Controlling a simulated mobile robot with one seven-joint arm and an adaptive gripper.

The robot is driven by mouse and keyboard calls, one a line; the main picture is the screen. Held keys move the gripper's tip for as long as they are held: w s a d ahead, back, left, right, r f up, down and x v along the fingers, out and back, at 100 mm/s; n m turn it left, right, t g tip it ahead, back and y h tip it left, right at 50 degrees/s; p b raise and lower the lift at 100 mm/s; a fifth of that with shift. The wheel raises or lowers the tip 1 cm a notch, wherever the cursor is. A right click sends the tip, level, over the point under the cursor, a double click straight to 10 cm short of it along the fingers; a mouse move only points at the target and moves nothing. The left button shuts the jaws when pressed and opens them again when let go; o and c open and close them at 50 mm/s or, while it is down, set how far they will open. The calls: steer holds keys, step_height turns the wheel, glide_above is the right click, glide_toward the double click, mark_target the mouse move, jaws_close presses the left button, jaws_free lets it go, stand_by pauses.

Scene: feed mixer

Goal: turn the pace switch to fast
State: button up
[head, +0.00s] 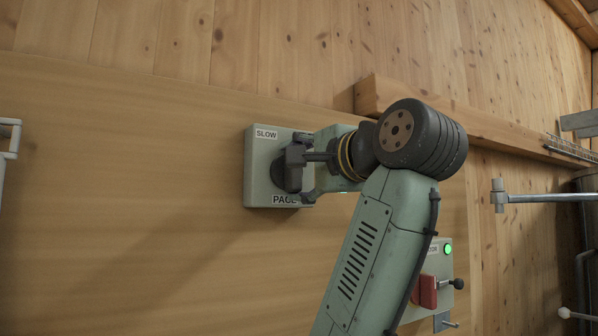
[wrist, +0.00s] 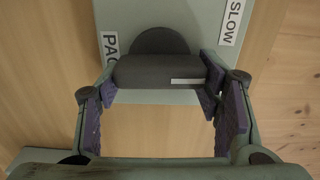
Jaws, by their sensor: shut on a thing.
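The pace switch is a pale grey-green box (head: 258,178) on the wooden wall, labelled SLOW at its upper left and PACE at its bottom. Its dark knob (wrist: 150,72) shows in the wrist view as a bar over a round base. A white mark on the bar lies toward its right end there, the side of the SLOW label (wrist: 232,22). My gripper (head: 295,168) is shut on the knob, its purple pads at both ends of the bar in the wrist view (wrist: 160,82). No FAST label is visible; my gripper and arm cover the box's right side in the head view.
Lower right of the switch, partly behind my arm, is another box (head: 444,264) with a lit green lamp, a red block and a black-knobbed lever. A wooden beam (head: 480,124) runs above my wrist. A metal bar (head: 545,198) juts in at right.

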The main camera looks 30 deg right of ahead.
stand_by(0.4)
steer(key=o, duration=1.2)
steer(key=shift+c, duration=0.2)
steer(key=s, duration=1.2)
steer(key=shift+a, duration=0.35)
steer(key=shift+s, duration=0.1)
